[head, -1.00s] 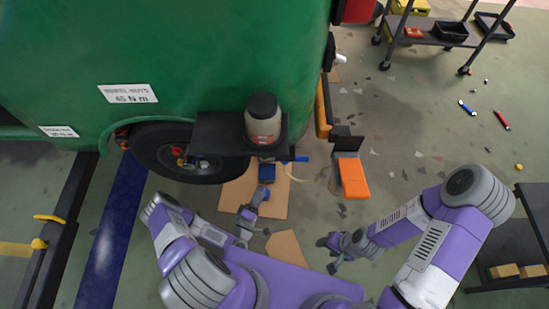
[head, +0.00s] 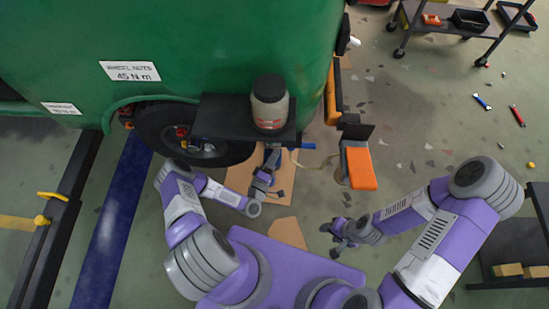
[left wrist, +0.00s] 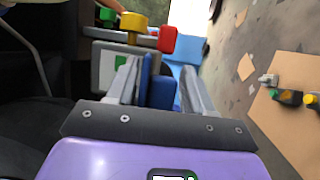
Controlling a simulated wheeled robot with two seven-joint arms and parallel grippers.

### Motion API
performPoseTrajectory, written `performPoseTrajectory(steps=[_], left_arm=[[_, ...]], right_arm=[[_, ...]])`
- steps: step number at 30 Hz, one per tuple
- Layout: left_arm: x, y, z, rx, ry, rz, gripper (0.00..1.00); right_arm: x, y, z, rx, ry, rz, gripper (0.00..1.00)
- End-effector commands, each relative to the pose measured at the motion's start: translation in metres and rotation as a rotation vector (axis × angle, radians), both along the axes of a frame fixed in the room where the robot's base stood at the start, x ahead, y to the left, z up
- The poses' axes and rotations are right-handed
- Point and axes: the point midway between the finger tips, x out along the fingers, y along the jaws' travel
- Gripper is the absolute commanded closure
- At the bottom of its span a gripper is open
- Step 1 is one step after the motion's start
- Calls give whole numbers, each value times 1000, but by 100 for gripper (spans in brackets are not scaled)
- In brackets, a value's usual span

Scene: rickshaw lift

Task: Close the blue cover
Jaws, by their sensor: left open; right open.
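In the left wrist view, a blue upright part (left wrist: 161,90), which looks like the blue cover, stands between the two fingers of my left gripper (left wrist: 158,78). The fingers are open, and I cannot tell whether they touch it. In the head view, my left gripper (head: 271,158) reaches under the dark shelf, and a small blue piece (head: 307,146) sticks out to its right. Most of the cover is hidden there by the shelf and gripper. My right gripper (head: 341,233) is open and empty above the floor.
A jar (head: 269,103) stands on the dark shelf (head: 220,117) beside the green vehicle (head: 200,50) and above its wheel. An orange pad (head: 360,168) lies to the right. Red, yellow and green knobs (left wrist: 134,22) sit just beyond the left fingers.

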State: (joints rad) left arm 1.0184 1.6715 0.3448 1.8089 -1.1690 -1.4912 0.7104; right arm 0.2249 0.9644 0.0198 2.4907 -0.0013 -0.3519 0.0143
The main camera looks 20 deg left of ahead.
Motion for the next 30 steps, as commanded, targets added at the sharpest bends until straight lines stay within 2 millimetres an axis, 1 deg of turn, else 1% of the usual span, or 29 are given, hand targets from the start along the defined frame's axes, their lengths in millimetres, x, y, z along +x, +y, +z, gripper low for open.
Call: performPoseTrajectory(steps=[1, 9, 10, 11, 30], left_arm=[[0, 0, 0, 0, 0, 0, 51], [0, 0, 0, 0, 1, 0, 93], [0, 0, 0, 0, 1, 0, 97], [0, 0, 0, 0, 1, 0, 100], [-1, 0, 0, -4, 18, -1, 100]], right_arm=[[0, 0, 0, 0, 0, 0, 48], [0, 0, 0, 0, 0, 0, 48], [0, 0, 0, 0, 0, 0, 48], [0, 0, 0, 0, 0, 0, 48], [0, 0, 3, 0, 0, 0, 48]])
